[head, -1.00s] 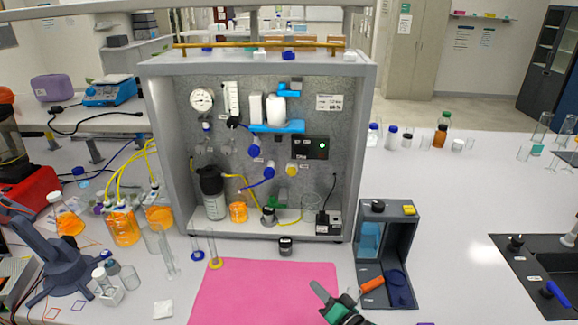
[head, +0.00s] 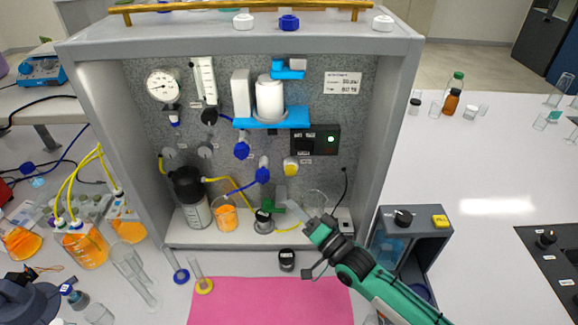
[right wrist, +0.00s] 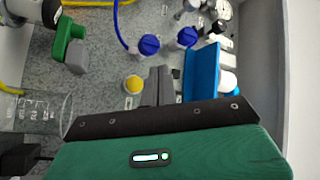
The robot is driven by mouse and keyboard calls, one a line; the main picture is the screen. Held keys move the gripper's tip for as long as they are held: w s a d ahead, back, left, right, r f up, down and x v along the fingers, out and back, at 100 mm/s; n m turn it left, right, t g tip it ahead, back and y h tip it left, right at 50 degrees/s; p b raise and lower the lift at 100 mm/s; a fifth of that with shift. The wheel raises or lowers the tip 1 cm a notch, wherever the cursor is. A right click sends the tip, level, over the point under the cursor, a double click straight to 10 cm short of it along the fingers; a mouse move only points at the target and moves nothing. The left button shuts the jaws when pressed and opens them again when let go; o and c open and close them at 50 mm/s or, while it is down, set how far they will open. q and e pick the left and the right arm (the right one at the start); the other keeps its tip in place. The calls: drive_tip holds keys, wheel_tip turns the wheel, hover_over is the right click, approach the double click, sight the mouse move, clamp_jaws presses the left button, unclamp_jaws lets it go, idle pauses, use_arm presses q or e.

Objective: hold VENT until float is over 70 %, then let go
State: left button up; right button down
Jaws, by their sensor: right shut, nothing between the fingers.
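A yellow-capped knob (head: 291,166), possibly VENT, is on the rig's back panel below a black box with a green light; its label is too small to read. It also shows in the right wrist view (right wrist: 133,84). A clear upright tube gauge (head: 205,80), possibly the one with the float, hangs right of the round dial; I cannot make out the float or its reading. My right gripper (head: 296,208) is shut and empty, its tips below the yellow knob in the head view. In the right wrist view its fingers (right wrist: 160,84) appear just right of the knob. My left gripper is out of view.
Blue valves (head: 262,174) and a blue shelf (head: 271,123) with a white canister surround the knob. A green-handled valve (head: 272,206) and a beaker stand close to the gripper. A pink mat (head: 270,302) lies in front; a grey box (head: 443,233) stands right.

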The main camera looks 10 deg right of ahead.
use_arm(q)
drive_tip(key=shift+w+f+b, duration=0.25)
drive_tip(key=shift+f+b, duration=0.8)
drive_tip(key=shift+b, duration=0.05)
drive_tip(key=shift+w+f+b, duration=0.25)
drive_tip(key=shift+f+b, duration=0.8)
use_arm(e)
approach(291, 170)
drive_tip(key=w+a+r, duration=0.1)
drive_tip(key=w+a, duration=0.2)
drive_tip(key=a, duration=0.2)
drive_tip(key=shift+w, duration=0.35)
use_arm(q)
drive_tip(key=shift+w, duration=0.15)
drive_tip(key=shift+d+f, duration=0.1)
use_arm(e)
drive_tip(key=shift+w, duration=0.1)
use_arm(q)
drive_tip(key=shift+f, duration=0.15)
use_arm(e)
drive_tip(key=shift+w, duration=0.35)
